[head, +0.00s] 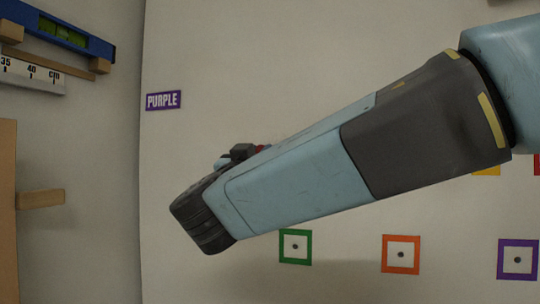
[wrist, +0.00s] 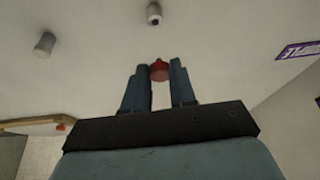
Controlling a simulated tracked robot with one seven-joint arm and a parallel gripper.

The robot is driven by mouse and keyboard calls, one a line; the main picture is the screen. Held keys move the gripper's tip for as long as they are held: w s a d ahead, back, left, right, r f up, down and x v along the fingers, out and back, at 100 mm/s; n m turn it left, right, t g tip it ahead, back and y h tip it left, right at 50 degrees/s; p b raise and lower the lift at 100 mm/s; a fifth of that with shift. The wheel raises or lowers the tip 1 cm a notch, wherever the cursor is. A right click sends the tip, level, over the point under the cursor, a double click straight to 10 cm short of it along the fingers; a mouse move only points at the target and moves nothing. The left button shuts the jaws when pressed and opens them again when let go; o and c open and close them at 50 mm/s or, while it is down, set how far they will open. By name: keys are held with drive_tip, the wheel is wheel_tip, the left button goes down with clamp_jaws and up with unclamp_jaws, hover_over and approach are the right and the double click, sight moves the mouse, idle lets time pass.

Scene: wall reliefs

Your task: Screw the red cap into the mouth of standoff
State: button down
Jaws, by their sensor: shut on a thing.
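In the wrist view, my gripper (wrist: 159,75) has its two blue-grey fingers shut on the red cap (wrist: 159,70), which sits between the fingertips. A pale cylindrical standoff (wrist: 154,10) with a dark spot on its end stands out from the wall, above the cap in the picture and apart from it. A second, greyer standoff (wrist: 44,44) is at the upper left. Which standoff the task means cannot be told from its name alone. In the head view, my arm hides most of the gripper; only a small bit of red (head: 262,148) shows behind it.
A purple label (head: 163,100) reading PURPLE is on the wall. Green (head: 295,247), orange (head: 401,254) and purple (head: 518,260) square frames with dark centres are lower down. A blue level (head: 66,34) and a wooden peg (head: 40,199) are at the left. Bare wall surrounds the standoffs.

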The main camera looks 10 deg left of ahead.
drive_tip(key=shift+f, duration=0.1)
drive_tip(key=shift+w+d, duration=0.1)
drive_tip(key=shift+w, duration=0.6)
drive_tip(key=shift+w+d, duration=0.15)
drive_tip(key=shift+w, duration=2.15)
drive_tip(key=shift+w, duration=0.7)
drive_tip(key=c, duration=0.8)
unclamp_jaws()
drive_tip(key=shift+c, duration=0.2)
drive_tip(key=d+v, duration=0.1)
drive_tip(key=v, duration=1.2)
drive_tip(key=shift+s+a, duration=0.35)
drive_tip(key=shift+a, duration=0.05)
